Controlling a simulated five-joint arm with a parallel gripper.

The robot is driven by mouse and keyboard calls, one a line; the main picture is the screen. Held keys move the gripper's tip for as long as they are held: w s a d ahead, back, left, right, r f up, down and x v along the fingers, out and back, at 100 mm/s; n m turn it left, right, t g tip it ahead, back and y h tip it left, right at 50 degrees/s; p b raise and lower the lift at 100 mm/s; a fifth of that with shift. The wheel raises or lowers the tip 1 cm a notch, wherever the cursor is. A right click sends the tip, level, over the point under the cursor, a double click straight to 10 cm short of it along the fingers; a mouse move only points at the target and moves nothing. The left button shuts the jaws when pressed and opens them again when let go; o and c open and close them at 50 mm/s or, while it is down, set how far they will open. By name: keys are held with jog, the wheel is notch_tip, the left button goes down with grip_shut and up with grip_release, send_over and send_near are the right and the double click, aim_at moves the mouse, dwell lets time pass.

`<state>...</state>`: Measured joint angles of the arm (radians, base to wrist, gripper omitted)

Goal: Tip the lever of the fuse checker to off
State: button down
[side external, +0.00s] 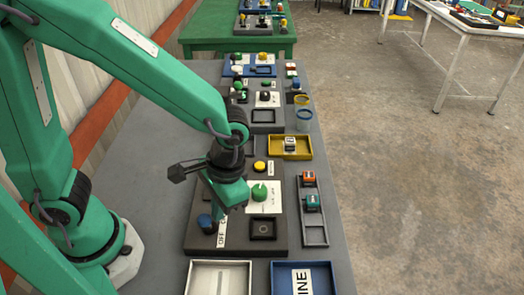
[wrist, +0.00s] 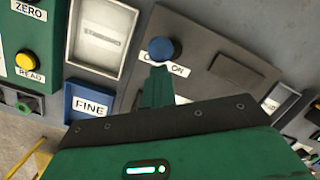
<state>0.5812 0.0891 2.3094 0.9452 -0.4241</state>
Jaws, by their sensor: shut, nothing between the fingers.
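The fuse checker is a dark panel (side external: 196,243) on the grey bench, with a green dial, a yellow button and a black square recess. Its lever has a blue ball knob (side external: 205,221) at the panel's left edge, by a white OFF label (side external: 221,236). In the wrist view the blue knob (wrist: 161,48) stands just beyond my fingertips, over a white strip partly reading ON. The lever's stem is hidden, so I cannot tell its tilt. My gripper (wrist: 158,74) is shut and empty, close to the knob; I cannot tell if they touch. Its green body hangs over the panel in the side view.
A white tray (side external: 190,275) and a blue tray (side external: 276,275) marked FINE lie at the near side. A dark rack (side external: 314,230) with orange and teal blocks stands right of the panel. A yellow tray (side external: 273,153) and cups lie beyond. The bench's left side is bare.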

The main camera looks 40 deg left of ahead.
jog(key=shift+a, duration=0.1)
jog(key=shift+w+r, duration=0.15)
jog(key=shift+w, duration=0.2)
jog(key=d+r, duration=0.6)
jog(key=r, duration=0.3)
jog(key=shift+w+d+r, duration=0.15)
jog(key=shift+w+r, duration=0.2)
jog(key=a+r+n+t, duration=0.1)
jog(key=a+r+t, duration=0.1)
jog(key=a, duration=0.8)
jog(key=s+a+r+t+h, duration=0.1)
jog(key=a+r+t, duration=0.2)
jog(key=a, duration=0.8)
jog(key=t, duration=0.2)
jog(key=shift+s+n+t, duration=0.3)
jog(key=shift+n, duration=0.1)
